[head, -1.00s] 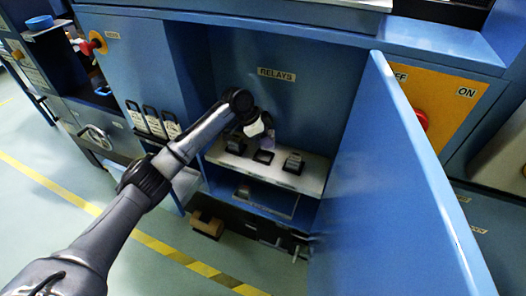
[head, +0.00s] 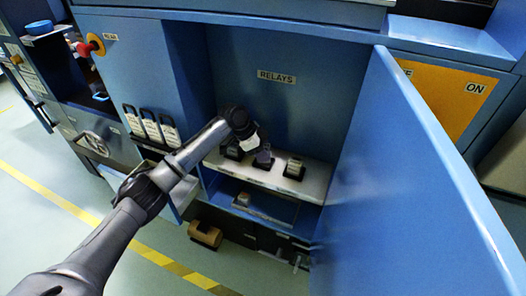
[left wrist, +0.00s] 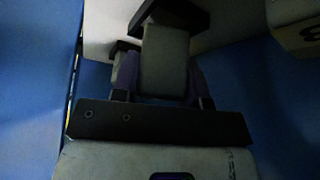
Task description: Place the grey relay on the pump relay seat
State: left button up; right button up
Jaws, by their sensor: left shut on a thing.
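My left gripper (head: 264,155) is inside the open relay cabinet, low over the middle of the white shelf (head: 317,180). In the left wrist view its fingers (left wrist: 163,85) are shut on a grey block, the grey relay (left wrist: 164,60). The relay's far end meets or nearly meets a dark seat (left wrist: 172,12); I cannot tell whether it touches. In the head view the fingers hide most of the relay and the middle seat. The seat labels are too small to read, so I cannot tell which is the pump seat. My right gripper is not in view.
Another relay (head: 293,168) sits in a dark seat to the right; a dark one (head: 232,152) stands left, partly behind my wrist. A small grey block (head: 243,198) lies on the lower shelf. The open blue door (head: 420,190) bounds the right side. Padlocks (head: 151,126) hang left.

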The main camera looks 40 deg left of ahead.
pick_arm(q)
jog(key=shift+f, duration=0.1)
jog(key=shift+f, duration=0.15)
jog(key=o, duration=1)
jog(key=shift+c, duration=0.2)
jog(key=shift+r+b, duration=0.2)
jog(key=shift+b, duration=0.1)
jog(key=p+v, duration=0.5)
jog(key=v, duration=0.7)
jog(key=shift+p, duration=0.3)
